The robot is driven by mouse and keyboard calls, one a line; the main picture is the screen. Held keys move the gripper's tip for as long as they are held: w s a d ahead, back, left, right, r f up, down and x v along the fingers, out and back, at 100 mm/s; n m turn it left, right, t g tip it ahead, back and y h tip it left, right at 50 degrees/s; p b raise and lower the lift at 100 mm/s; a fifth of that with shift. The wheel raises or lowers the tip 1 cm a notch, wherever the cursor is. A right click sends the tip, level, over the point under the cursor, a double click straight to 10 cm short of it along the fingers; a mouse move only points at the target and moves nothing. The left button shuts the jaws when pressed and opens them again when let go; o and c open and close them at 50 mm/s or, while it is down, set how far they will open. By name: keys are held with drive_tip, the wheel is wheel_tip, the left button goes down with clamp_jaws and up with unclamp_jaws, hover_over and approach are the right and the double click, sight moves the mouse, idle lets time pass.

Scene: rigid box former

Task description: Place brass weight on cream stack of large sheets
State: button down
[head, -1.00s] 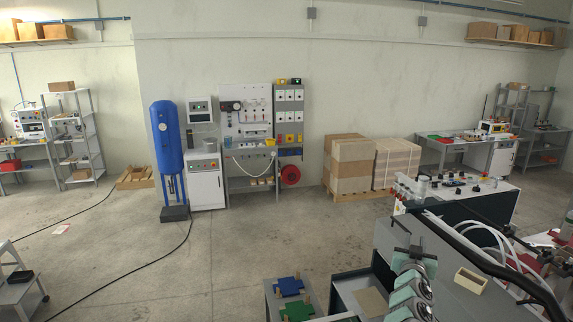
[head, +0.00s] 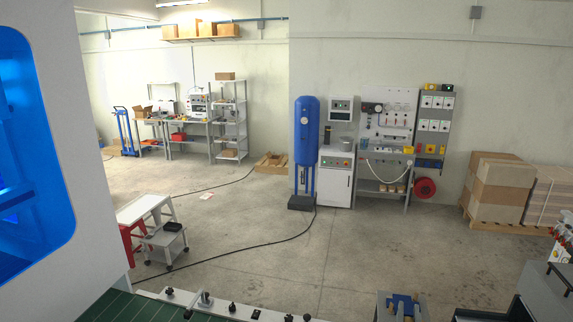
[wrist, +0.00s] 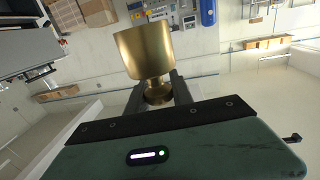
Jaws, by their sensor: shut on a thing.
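The brass weight (wrist: 145,52) shows large in the wrist view, a gold-coloured cylinder with a narrower neck and knob. My gripper (wrist: 157,93) is shut on it at the narrow end, with a dark finger on each side. The weight is in the air, with the room's wall and floor far behind it. In the head view neither my gripper nor the weight is in view. No cream stack of large sheets can be made out in the current views.
In the head view, a green surface with small black knobs (head: 150,308) lies at the bottom. A white machine housing with a blue-lit window (head: 35,150) fills the left. A white step trolley (head: 165,240) stands on the open floor (head: 260,250). Boxes on a pallet (head: 500,187) stand far right.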

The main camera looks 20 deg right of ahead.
drive_tip(key=w+a+f+n+t+y, duration=0.1)
drive_tip(key=a+f+n+y, duration=0.15)
drive_tip(key=a, duration=0.85)
drive_tip(key=w+a+f+n+t+y, duration=0.15)
drive_tip(key=a+f, duration=0.25)
drive_tip(key=a, duration=0.6)
drive_tip(key=a+f+n+t+y, duration=0.1)
drive_tip(key=a+f+y, duration=0.25)
drive_tip(key=a, duration=0.75)
drive_tip(key=s+a+n+y, duration=0.1)
drive_tip(key=s+a+y, duration=0.1)
drive_tip(key=s+a, duration=0.5)
drive_tip(key=s+a+f+n+y, duration=0.1)
drive_tip(key=s+a, duration=0.5)
drive_tip(key=a, duration=0.9)
drive_tip(key=shift+s+n+t+y, duration=0.35)
drive_tip(key=shift+n+t+y, duration=0.1)
drive_tip(key=shift+n+y, duration=0.2)
drive_tip(key=shift+d, duration=0.15)
